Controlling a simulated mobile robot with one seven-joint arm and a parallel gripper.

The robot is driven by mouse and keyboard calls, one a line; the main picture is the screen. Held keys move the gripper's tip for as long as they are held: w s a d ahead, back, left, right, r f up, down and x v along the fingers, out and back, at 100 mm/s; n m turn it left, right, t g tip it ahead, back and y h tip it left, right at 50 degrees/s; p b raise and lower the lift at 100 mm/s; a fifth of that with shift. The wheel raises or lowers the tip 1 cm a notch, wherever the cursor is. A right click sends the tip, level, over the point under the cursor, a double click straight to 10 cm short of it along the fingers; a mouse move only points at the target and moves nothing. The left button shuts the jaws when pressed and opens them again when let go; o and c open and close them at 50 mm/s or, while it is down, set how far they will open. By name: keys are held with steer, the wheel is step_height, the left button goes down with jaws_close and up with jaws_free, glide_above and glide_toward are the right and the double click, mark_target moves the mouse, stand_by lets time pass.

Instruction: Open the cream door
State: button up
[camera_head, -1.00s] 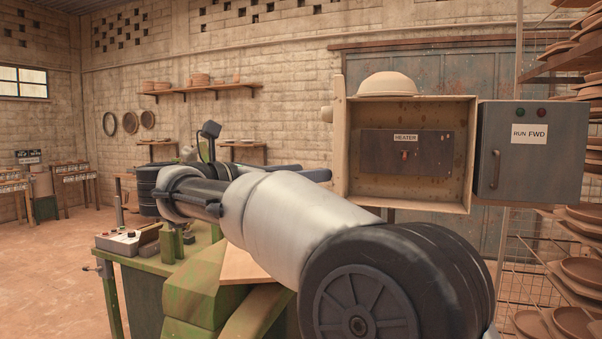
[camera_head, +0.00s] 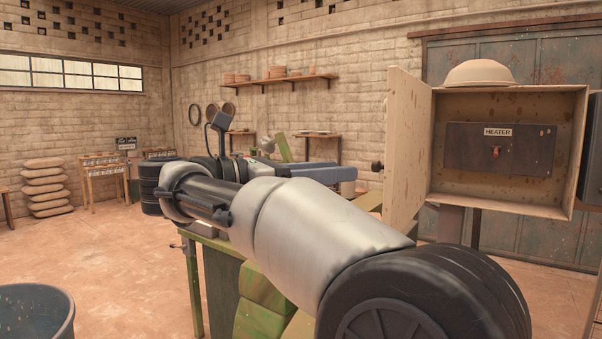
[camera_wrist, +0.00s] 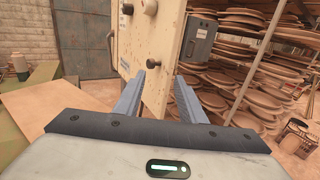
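The cream door (camera_head: 408,150) stands swung out from the left side of a cream box (camera_head: 580,145) in the head view. A dark knob (camera_head: 377,165) shows beside its free edge. The box interior is exposed, with a dark panel labelled HEATER and a small red switch. My gripper (camera_head: 355,173) reaches towards the door from the left; the head view does not settle whether they touch. In the wrist view, my gripper (camera_wrist: 160,75) is open, its two fingers apart with nothing held. The cream door (camera_wrist: 155,50) shows beyond and between them.
An upturned bowl (camera_head: 480,73) sits on the box. A green bench (camera_head: 265,295) stands below my arm. In the wrist view, a grey control box (camera_wrist: 199,38) and racks of plates (camera_wrist: 235,75) stand at right. Open floor (camera_head: 110,250) lies at left.

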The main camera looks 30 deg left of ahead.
steer(key=v, duration=0.5)
steer(key=shift+s+a, duration=0.15)
steer(key=shift+s, duration=0.2)
